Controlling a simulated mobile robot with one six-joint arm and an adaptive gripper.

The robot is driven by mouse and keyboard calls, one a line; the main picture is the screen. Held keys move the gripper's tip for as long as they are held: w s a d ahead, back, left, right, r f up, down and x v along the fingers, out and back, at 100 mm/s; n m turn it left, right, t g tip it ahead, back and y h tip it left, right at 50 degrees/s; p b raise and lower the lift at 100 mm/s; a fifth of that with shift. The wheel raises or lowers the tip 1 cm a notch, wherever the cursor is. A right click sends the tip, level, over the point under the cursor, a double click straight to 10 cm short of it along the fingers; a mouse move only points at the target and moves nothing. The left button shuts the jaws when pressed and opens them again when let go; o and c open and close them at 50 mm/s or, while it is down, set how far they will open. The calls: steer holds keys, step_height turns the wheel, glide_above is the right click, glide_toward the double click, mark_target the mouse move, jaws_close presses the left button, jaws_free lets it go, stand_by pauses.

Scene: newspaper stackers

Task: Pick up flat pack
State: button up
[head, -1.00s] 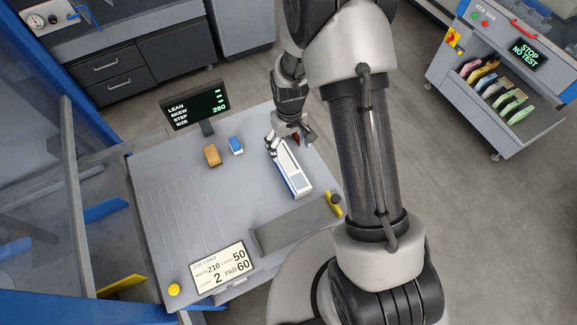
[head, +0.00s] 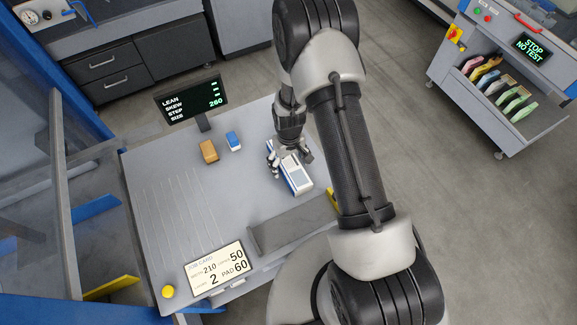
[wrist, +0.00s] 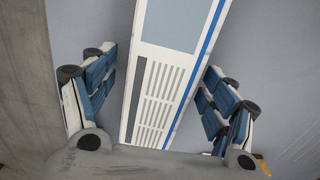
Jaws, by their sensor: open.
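A long white pack with blue panels (head: 297,181) lies on the grey table, and I take it for the flat pack. In the wrist view the same pack (wrist: 165,85) shows a blue panel, a blue edge stripe and rows of grey slots. My gripper (head: 289,160) is over the far end of the pack, fingers pointing down. In the wrist view my gripper (wrist: 160,72) is open, with one finger on either side of the pack and a visible gap on each side. Whether the fingers reach below its top is hard to tell.
An orange-brown block (head: 208,151) and a small blue block (head: 233,141) stand left of the pack. A grey bar (head: 290,228) lies nearer the front. A job card (head: 217,267) and a yellow button (head: 168,292) are at the front left. A display (head: 190,102) stands behind.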

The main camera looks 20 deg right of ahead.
steer(key=shift+f, duration=0.15)
steer(key=shift+c, duration=0.2)
steer(key=c, duration=1.4)
